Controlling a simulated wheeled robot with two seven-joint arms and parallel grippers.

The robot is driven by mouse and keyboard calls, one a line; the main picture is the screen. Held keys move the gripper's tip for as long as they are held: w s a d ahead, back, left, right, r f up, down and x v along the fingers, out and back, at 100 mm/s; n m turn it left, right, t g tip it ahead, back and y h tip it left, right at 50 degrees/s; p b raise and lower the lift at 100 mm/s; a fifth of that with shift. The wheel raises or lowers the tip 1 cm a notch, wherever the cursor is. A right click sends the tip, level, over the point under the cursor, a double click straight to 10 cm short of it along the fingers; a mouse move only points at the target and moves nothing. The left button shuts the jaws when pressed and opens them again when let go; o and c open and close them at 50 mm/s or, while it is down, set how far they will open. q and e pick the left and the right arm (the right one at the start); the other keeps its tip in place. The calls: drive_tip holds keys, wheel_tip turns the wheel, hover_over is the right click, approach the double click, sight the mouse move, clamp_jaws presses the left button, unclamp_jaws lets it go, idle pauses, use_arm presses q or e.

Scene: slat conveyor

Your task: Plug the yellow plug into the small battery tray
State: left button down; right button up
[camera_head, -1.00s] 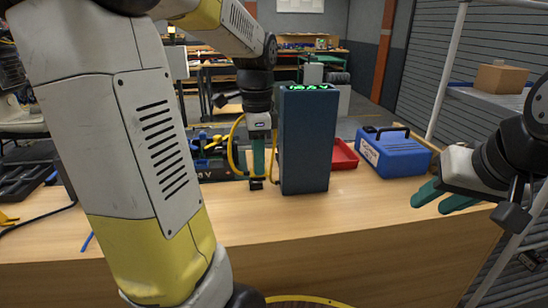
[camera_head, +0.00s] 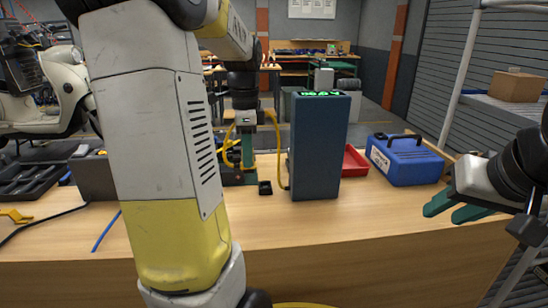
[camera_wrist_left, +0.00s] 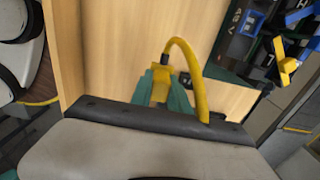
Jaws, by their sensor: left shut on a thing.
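My left gripper (camera_head: 248,165) reaches down over the table behind my arm, left of the tall charger box. In the left wrist view its green fingers are shut on the yellow plug (camera_wrist_left: 160,90), with a yellow cable (camera_wrist_left: 197,75) looping from it. A dark tray (camera_wrist_left: 240,48) with blue and green parts and voltage lettering lies at the upper right of the wrist view, apart from the plug. In the head view my arm hides most of that area. I cannot tell which compartment is the small one. My right gripper (camera_head: 446,212) is open and empty at the right.
The dark charger box (camera_head: 320,145) with a green display stands right of my left gripper. A small black block (camera_head: 265,187) sits before it. A red bin (camera_head: 355,161) and blue case (camera_head: 405,160) are to the right.

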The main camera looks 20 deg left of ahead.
use_arm(q)
drive_tip(key=w+a, duration=0.5)
drive_tip(key=a, duration=0.4)
drive_tip(key=w+a, duration=0.5)
drive_tip(key=a, duration=0.4)
drive_tip(key=shift+a, duration=0.3)
drive_tip(key=shift+s+f, duration=0.1)
drive_tip(key=shift+f, duration=3)
drive_tip(key=shift+f, duration=1.15)
drive_tip(key=c, duration=1.2)
unclamp_jaws()
drive_tip(key=shift+o, duration=0.2)
wheel_tip(320, 180, up, 8)
